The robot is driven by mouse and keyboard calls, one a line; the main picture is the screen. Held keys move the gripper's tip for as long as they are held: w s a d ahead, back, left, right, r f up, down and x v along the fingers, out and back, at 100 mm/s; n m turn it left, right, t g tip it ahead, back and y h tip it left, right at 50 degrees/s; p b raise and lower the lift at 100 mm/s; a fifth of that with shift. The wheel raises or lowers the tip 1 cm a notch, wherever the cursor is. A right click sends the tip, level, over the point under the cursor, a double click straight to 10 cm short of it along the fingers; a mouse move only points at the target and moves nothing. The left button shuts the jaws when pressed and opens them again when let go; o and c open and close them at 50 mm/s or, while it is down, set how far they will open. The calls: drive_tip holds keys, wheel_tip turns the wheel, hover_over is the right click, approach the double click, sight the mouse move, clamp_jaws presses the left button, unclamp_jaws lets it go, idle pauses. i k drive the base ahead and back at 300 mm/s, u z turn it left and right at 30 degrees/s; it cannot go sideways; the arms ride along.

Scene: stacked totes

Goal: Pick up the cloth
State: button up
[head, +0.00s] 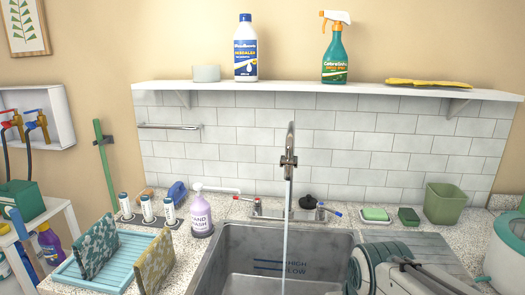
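Two patterned, cloth-like pieces stand tilted at the blue slatted tray on the left counter: a green-and-white one (97,246) and a yellow-brown one (155,264). A flat yellow item (428,83), perhaps a folded cloth or gloves, lies on the right end of the wall shelf. I cannot tell which of these is the cloth of the task. Part of my arm shows at the bottom right, in front of the sink's right side. My gripper's fingertips are not visible.
The blue tray (68,273) sits left of the metal sink (222,262). A soap bottle (201,214), a tall faucet (290,160) and a green bin (444,204) line the counter. The shelf (300,88) also holds two bottles. A white side table (75,225) stands left.

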sight(93, 250)
drive_tip(key=u, duration=1.7)
drive_tip(key=k, duration=0.4)
drive_tip(key=u, duration=1.35)
drive_tip(key=i, duration=1.35)
drive_tip(key=z, duration=1.25)
drive_tip(key=i, duration=0.9)
drive_tip(key=z, duration=0.95)
